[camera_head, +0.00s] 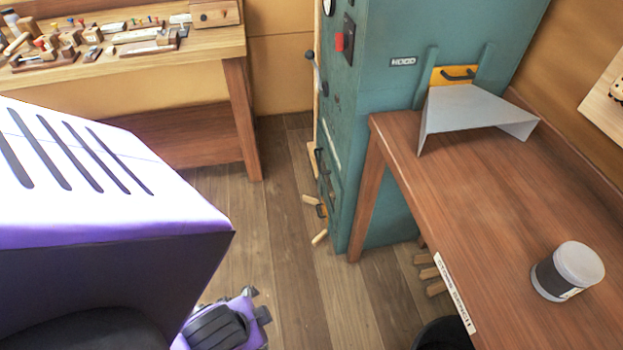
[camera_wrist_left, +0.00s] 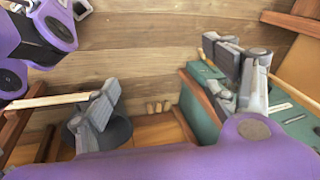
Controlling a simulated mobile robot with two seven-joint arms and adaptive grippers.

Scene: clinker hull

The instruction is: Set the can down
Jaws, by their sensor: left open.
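A dark can with a light grey lid (camera_head: 567,271) stands upright on the reddish-brown bench (camera_head: 470,190) at the right of the head view. No gripper touches it there. My left gripper (camera_wrist_left: 167,95) shows in the left wrist view with its two grey fingers spread wide. Nothing is between them; wooden floor shows behind. I cannot make out the can in that view. A purple and dark part of mine shows low in the head view, away from the can. My right gripper cannot be made out.
A grey bent sheet (camera_head: 475,110) stands at the bench's far end, against a teal cabinet (camera_head: 375,70). A black bin (camera_head: 445,336) is on the floor beside the bench. Another bench (camera_head: 150,50) with small tools stands at the back left. The bench top around the can is clear.

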